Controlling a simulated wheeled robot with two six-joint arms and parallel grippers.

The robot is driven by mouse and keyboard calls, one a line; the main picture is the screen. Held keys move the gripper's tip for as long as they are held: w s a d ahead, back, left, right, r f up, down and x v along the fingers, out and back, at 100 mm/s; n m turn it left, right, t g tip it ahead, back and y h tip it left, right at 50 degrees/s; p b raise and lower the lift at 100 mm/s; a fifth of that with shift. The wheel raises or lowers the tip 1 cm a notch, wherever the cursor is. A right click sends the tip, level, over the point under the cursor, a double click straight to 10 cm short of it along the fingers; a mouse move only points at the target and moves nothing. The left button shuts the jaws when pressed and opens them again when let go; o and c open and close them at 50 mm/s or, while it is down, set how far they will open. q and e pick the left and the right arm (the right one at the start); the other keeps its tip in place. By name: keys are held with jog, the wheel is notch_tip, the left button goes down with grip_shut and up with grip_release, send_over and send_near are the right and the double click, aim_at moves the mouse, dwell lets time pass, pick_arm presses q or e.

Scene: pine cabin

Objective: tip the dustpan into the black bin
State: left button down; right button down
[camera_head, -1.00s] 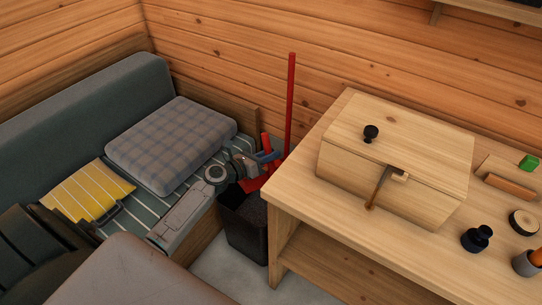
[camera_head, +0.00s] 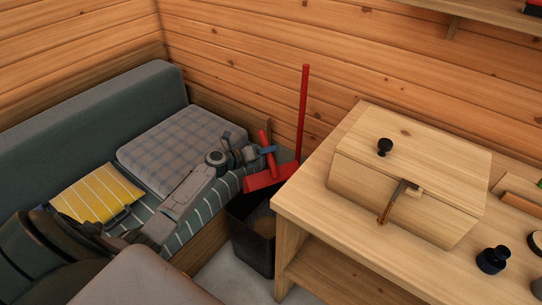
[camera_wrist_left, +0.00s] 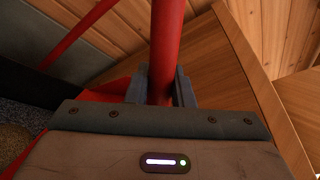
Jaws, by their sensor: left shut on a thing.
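The red dustpan (camera_head: 270,178) is over the back part of the black bin's opening, close to the table's left corner. My left gripper (camera_head: 266,150) is shut on its upright red handle (camera_head: 263,138). In the left wrist view the handle (camera_wrist_left: 166,45) stands between the two fingers (camera_wrist_left: 160,88), with part of the red pan (camera_wrist_left: 112,92) behind them. The black bin (camera_head: 252,245) stands on the floor between bench and table. Something brownish (camera_head: 263,219) shows inside it; I cannot tell exactly what. The pan's inside is not clearly visible. My right gripper is out of view.
A red pole (camera_head: 303,105) stands upright behind the dustpan near the wall. The wooden table (camera_head: 315,215) with a lidded box (camera_head: 400,205) is close on the right.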

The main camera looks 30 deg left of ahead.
pick_arm(q)
jog(key=shift+w+a+r+n, duration=0.1)
jog(key=shift+w+a+n, duration=0.3)
jog(key=shift+w+a, duration=0.25)
jog(key=shift+w+a+n, duration=0.35)
jog(key=shift+a+n, duration=0.05)
jog(key=shift+a, duration=0.35)
jog(key=shift+w+a+n+g, duration=0.35)
jog(key=shift+w+a, duration=0.2)
jog(key=shift+a, duration=0.25)
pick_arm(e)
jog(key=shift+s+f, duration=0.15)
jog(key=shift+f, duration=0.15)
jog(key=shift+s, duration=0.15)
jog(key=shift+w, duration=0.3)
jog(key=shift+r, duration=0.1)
